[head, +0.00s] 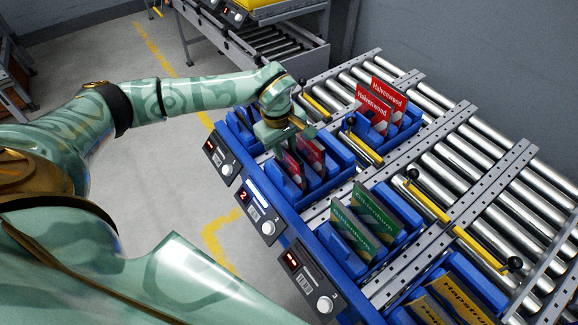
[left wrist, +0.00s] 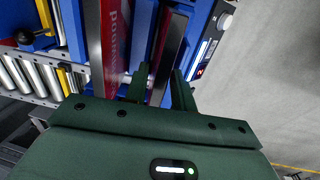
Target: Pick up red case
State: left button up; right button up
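Two dark red cases stand upright in a blue bin, the left one (head: 291,167) and the right one (head: 312,152). In the left wrist view one red case (left wrist: 116,42) with pale lettering shows its face, and the other (left wrist: 171,48) shows mostly its narrow edge. My left gripper (head: 287,148) is down at the tops of these cases. In the left wrist view its green fingers (left wrist: 162,84) are apart, with the narrow-edged case between them; I cannot tell whether they touch it. Brighter red cases (head: 373,106) stand in another bin behind. My right gripper is not in view.
Green cases (head: 364,219) stand in a nearer bin, yellow ones (head: 449,302) nearest. Numbered panels (head: 265,218) line the rack's front edge. Roller conveyors (head: 470,165) with yellow bars lie behind. The grey floor (head: 165,190) at left is clear.

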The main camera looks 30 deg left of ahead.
pick_arm(q)
grip_shut()
jog(key=shift+r, duration=0.15)
